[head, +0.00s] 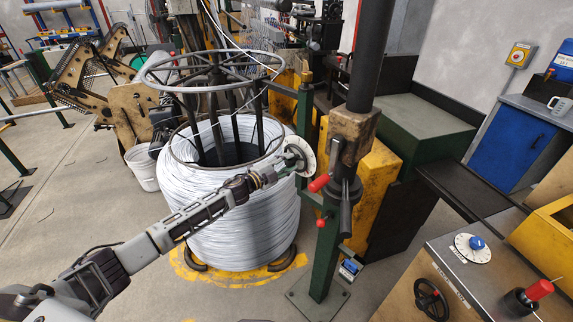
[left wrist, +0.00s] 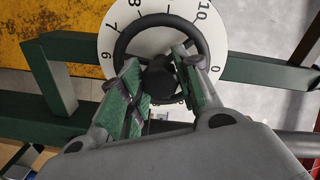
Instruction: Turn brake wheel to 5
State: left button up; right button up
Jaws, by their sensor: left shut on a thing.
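The brake wheel is a black handwheel (left wrist: 123,42) in front of a white numbered dial (left wrist: 222,40) in the left wrist view. The dial reads 6, 7, 8 and 10 around the left and top, with 0 at lower right. No clear pointer shows. My right gripper is out of view.
A large wire coil (head: 245,215) stands behind my left arm. A green post (head: 325,255) with red-knobbed levers (head: 319,183) stands just right of the dial. A cabinet at lower right carries a blue-knobbed dial (head: 472,247) and another black handwheel (head: 431,299). Open floor lies at left.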

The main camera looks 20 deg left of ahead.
pick_arm(q)
jog(key=shift+m, duration=1.9)
jog(key=shift+d, duration=0.1)
jog(key=o, duration=1)
jog(key=shift+o, duration=0.2)
jog(key=v, duration=1.2)
jog(key=shift+s, duration=0.1)
